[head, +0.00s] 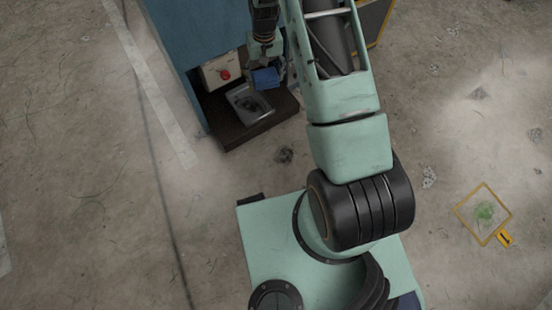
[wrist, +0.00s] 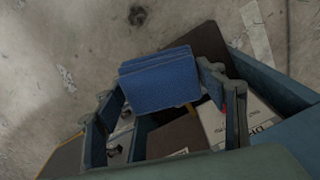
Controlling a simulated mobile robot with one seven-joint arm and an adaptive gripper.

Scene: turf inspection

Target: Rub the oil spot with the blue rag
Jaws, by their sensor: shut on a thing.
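My gripper (head: 264,50) is shut on the blue rag (head: 266,77), up at the open blue cabinet. In the wrist view the folded blue rag (wrist: 160,84) spans the space between the two fingers, above the dark shelf. A green spot (head: 484,213) lies on the floor inside a yellow square outline, far right in the head view and well away from the rag. A dark spot (head: 284,155) marks the concrete in front of the cabinet. I cannot tell for sure which mark is the oil spot.
The blue cabinet (head: 199,40) has a dark shelf (head: 232,134) with a grey tray (head: 263,116) and a pale box with a red knob (head: 222,72). A yellow tag (head: 504,238) is beside the square outline. The floor around is mostly free.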

